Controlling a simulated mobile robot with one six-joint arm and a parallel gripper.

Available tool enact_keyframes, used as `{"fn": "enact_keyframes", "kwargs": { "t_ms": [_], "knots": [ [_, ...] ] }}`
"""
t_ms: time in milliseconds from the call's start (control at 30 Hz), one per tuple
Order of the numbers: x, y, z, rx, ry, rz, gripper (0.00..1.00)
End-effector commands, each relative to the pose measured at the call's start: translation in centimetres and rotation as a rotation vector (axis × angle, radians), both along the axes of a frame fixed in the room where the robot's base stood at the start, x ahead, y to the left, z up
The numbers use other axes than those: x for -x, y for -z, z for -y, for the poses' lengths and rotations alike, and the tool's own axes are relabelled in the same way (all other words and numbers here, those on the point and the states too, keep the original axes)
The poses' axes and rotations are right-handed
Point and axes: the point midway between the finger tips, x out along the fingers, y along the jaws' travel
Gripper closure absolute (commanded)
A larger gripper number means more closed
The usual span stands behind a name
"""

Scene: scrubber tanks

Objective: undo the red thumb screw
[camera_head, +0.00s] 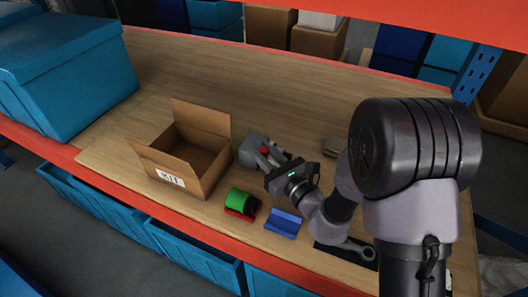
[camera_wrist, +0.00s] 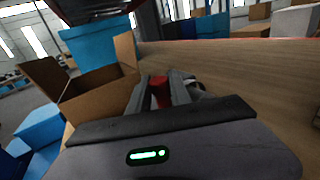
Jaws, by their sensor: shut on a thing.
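The red thumb screw (camera_head: 265,149) shows as a small red spot on a grey part (camera_head: 250,152) on the wooden bench, right of the cardboard box. In the wrist view the red thumb screw (camera_wrist: 160,94) stands between the two grey fingers of my gripper (camera_wrist: 161,84). My gripper, which also shows in the head view (camera_head: 268,157), is shut on the screw. My gripper and wrist hide part of the grey part, and the screw's lower end cannot be seen.
An open cardboard box marked KIT (camera_head: 165,177) stands to the left. A green roll on a red base (camera_head: 239,197) and a blue block (camera_head: 286,222) lie in front. A dark tool (camera_head: 350,251) lies near the front edge. The bench's back is mostly clear.

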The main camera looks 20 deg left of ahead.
Motion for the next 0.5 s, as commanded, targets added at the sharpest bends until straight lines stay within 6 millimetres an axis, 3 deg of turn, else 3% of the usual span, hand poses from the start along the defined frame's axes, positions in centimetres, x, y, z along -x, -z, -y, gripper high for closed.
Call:
{"fn": "enact_keyframes", "kwargs": {
  "t_ms": [500],
  "knots": [
    [-0.20,0.12,0.07,0.002,-0.444,0.005,1.00]
  ]
}}
